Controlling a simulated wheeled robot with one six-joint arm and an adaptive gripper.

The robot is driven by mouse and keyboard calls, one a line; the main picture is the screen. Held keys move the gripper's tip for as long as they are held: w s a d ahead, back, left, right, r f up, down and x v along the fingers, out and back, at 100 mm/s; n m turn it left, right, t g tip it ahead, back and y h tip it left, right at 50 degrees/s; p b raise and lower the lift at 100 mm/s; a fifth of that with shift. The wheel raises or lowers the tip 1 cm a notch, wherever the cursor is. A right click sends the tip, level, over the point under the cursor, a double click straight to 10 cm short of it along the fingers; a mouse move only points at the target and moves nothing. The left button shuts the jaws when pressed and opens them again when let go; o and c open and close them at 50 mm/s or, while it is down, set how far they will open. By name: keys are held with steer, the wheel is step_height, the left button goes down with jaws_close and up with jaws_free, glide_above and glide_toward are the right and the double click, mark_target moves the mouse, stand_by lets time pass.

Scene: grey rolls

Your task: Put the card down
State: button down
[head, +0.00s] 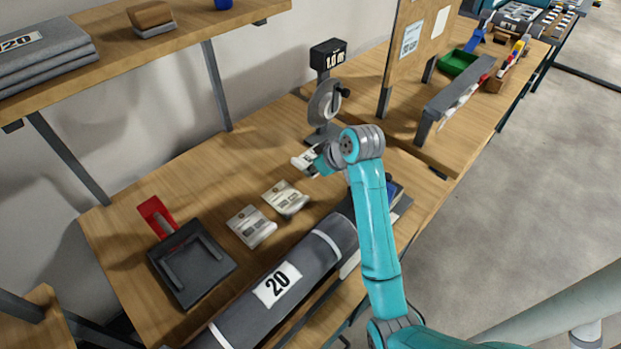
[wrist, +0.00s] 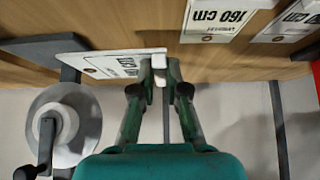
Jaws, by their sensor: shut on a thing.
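My gripper (head: 316,160) is shut on a white printed card (head: 302,160), above the wooden bench beside the grey stand with a wheel (head: 325,104). In the wrist view, my gripper (wrist: 160,72) has its fingertips at the right end of the card (wrist: 112,65), whose print is too small to read surely. Two other cards lie flat on the bench (head: 183,183): a nearer one (head: 251,226) and one closer to my gripper (head: 285,198). In the wrist view, one lying card (wrist: 215,18) reads "160 cm", and another (wrist: 292,26) is beside it. Whether the held card touches anything is unclear.
A grey roll labelled 20 (head: 315,262) lies along the bench's front edge. A dark dustpan-like tray (head: 205,268) and a red item (head: 156,214) are at the left. The "1.0 m" display (head: 328,56) tops the stand. Bare wood lies behind the cards.

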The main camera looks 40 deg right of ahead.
steer(key=shift+f, duration=3)
steer(key=shift+f, duration=0.1)
steer(key=c, duration=1.2)
jaws_free()
steer(key=shift+r, duration=0.2)
steer(key=shift+v, duration=6)
steer(key=shift+s+f, duration=0.1)
